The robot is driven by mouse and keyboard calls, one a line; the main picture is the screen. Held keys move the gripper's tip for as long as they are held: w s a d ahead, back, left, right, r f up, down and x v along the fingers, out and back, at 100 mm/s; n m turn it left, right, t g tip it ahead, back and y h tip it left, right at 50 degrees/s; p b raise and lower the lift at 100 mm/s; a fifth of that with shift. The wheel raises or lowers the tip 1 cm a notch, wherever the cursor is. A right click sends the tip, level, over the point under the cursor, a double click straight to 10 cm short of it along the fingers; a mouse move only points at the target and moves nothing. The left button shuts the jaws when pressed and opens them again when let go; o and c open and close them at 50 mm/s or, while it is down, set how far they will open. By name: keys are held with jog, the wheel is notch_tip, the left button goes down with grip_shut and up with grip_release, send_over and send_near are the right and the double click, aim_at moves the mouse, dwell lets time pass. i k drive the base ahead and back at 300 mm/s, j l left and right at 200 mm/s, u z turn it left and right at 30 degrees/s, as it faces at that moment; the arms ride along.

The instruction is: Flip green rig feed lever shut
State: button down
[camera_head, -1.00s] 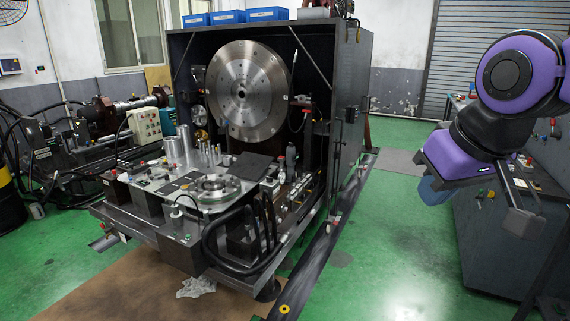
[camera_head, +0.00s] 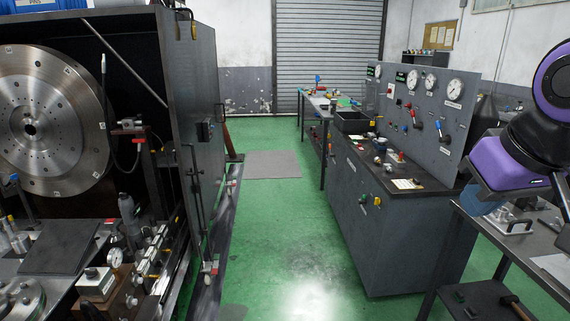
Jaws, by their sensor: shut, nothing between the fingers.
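My gripper (camera_head: 560,192) is at the right edge of the head view, below my purple and black wrist. It is shut and empty, and its tip is partly cut off by the frame. It hangs in front of the right-hand bench, apart from the levers. I cannot tell for certain which lever is the green rig feed lever. A small green handle (camera_head: 376,201) shows on the front of the grey control console, beside a yellow one. Several coloured levers sit on the console's upright panel (camera_head: 460,122); their exact positions are too small to read.
The large machine with a steel disc (camera_head: 40,125) fills the left. The grey console (camera_head: 345,225) stands centre right, with gauges above. A dark bench (camera_head: 500,245) is at the lower right. The green floor between machine and console is clear, back to a roller shutter (camera_head: 325,50).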

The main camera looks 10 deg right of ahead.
aim_at(363, 199)
jog(key=i+l+u, duration=0.1)
jog(key=i, duration=0.35)
jog(key=i+l, duration=0.15)
jog(key=i, duration=0.35)
jog(key=i+l+u, duration=0.15)
jog(key=i, duration=0.3)
jog(key=i+l, duration=0.2)
jog(key=i, duration=0.25)
jog(key=u, duration=0.05)
